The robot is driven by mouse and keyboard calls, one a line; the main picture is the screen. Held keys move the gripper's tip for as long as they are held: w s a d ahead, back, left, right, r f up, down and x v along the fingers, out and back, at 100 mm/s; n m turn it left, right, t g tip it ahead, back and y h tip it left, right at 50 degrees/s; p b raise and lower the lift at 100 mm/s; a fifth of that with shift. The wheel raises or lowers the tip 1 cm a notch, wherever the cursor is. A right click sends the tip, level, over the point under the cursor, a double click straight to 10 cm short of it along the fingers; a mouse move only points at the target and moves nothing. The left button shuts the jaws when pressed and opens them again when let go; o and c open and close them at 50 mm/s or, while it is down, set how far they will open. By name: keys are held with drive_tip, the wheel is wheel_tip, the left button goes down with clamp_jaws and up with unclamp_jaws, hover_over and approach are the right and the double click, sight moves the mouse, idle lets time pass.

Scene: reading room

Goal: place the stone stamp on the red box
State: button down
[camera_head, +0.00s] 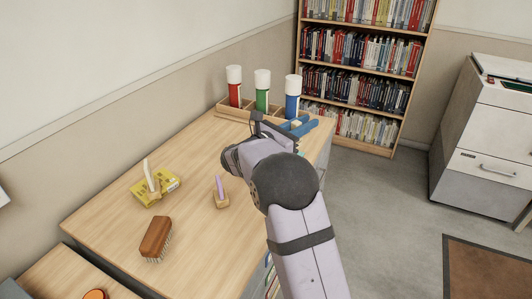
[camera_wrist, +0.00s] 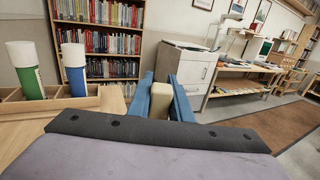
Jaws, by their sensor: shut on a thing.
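My gripper (camera_head: 297,125) has blue fingers and is over the far right corner of the wooden table. In the wrist view, my gripper (camera_wrist: 162,88) is shut on a cream block (camera_wrist: 160,101), which looks like the stone stamp. The stamp is upright between the two fingers. It also shows as a small pale patch (camera_head: 296,123) in the head view. Its lower end is hidden behind the dark gripper body in the wrist view. I see no clear red box in either view.
A wooden rack (camera_head: 221,105) holds red (camera_head: 235,95), green (camera_head: 262,100) and blue (camera_head: 292,105) tubes close to my gripper.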

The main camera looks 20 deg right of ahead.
drive_tip(key=w+a+n+t+y, duration=0.4)
drive_tip(key=w+a+n+t, duration=0.15)
drive_tip(key=w, duration=0.35)
wheel_tip(320, 180, down, 9)
drive_tip(key=p, duration=0.1)
drive_tip(key=shift+m, duration=0.45)
drive_tip(key=shift+f+t, duration=0.2)
drive_tip(key=shift+t, duration=0.05)
drive_tip(key=c, duration=1.6)
unclamp_jaws()
